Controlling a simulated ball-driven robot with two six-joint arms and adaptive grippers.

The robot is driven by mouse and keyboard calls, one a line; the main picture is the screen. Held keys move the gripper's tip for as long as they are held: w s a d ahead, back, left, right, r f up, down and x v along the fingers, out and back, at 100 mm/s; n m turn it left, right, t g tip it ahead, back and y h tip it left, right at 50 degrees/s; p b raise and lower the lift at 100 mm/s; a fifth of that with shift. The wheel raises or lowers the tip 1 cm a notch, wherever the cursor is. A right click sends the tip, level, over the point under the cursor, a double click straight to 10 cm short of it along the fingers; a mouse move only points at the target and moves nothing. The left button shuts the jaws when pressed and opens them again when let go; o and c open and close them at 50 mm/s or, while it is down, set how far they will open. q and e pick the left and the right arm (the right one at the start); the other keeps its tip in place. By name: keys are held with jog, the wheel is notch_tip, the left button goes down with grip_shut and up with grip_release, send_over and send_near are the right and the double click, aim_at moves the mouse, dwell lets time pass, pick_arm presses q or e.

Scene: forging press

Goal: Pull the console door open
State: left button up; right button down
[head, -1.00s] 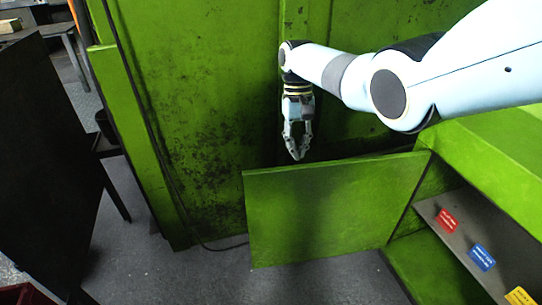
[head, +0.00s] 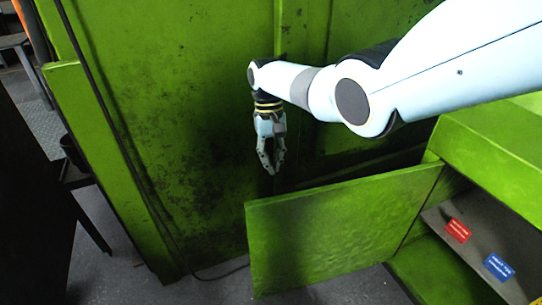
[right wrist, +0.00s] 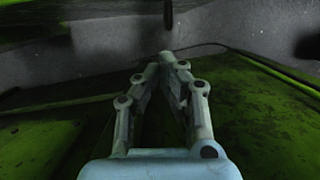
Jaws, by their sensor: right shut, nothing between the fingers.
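The console door (head: 338,229) is a flat green panel in the head view. It stands swung out from the green console (head: 490,150), whose inside shows at the right. My right gripper (head: 271,172) hangs fingers down just behind the door's top edge, near its free left end. It is shut and empty, and I see no contact with the door. In the right wrist view the fingers (right wrist: 165,58) converge at their tips, with green surfaces and grey floor around them. My left gripper is not in view.
A tall green press wall (head: 170,110) stands close behind my right gripper. Inside the console a shelf bears a red label (head: 457,230) and a blue label (head: 499,267). A dark panel (head: 30,220) stands at the left.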

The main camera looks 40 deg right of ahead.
jog(key=s+a+f+p, duration=0.1)
jog(key=s+a+f, duration=0.1)
jog(key=s+f, duration=0.2)
jog(key=shift+s+f, duration=0.3)
jog(key=shift+s, duration=0.15)
